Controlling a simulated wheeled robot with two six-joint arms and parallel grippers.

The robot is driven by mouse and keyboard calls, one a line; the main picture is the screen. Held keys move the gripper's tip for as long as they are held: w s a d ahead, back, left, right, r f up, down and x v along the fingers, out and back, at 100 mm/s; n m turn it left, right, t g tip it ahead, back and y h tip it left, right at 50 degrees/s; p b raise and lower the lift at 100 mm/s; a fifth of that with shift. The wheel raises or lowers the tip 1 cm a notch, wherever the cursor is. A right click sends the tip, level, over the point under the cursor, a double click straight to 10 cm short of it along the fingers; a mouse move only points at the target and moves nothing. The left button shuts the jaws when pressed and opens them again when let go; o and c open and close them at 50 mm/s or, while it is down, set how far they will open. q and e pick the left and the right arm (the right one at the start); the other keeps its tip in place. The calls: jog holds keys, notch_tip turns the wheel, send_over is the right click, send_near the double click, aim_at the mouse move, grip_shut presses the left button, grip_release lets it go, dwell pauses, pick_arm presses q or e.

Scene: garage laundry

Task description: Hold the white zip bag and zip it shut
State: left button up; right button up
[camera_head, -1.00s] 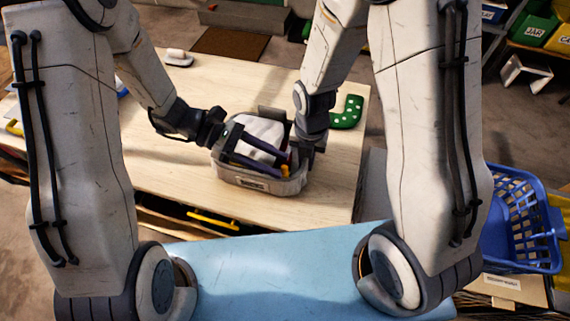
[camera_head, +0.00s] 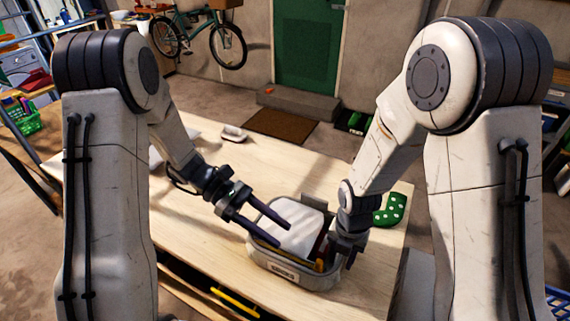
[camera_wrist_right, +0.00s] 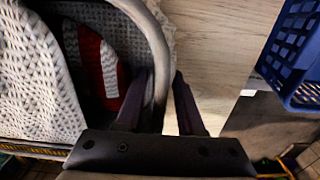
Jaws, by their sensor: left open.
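An open, pale grey-white bag-like container (camera_head: 314,281) with a front label stands on the table. It holds a folded white cloth or bag (camera_head: 293,234) and some dark, red and yellow items; I cannot tell which is the zip bag, and no zip shows clearly. My left gripper (camera_head: 280,232) is open and empty, its fingers above the container's left side. My right gripper (camera_head: 340,250) is at the container's right rim. In the right wrist view, the fingers (camera_wrist_right: 160,78) straddle the grey rim (camera_wrist_right: 157,45); grip contact is unclear. White knit and a red-white knit (camera_wrist_right: 100,65) show inside.
The wooden table (camera_head: 205,255) has free room left of and behind the container. A green spotted item (camera_head: 391,208) lies behind my right gripper. A small white-topped object (camera_head: 233,132) lies at the far edge. A blue basket (camera_wrist_right: 300,50) is off the table at right.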

jog(key=shift+w+r, duration=0.1)
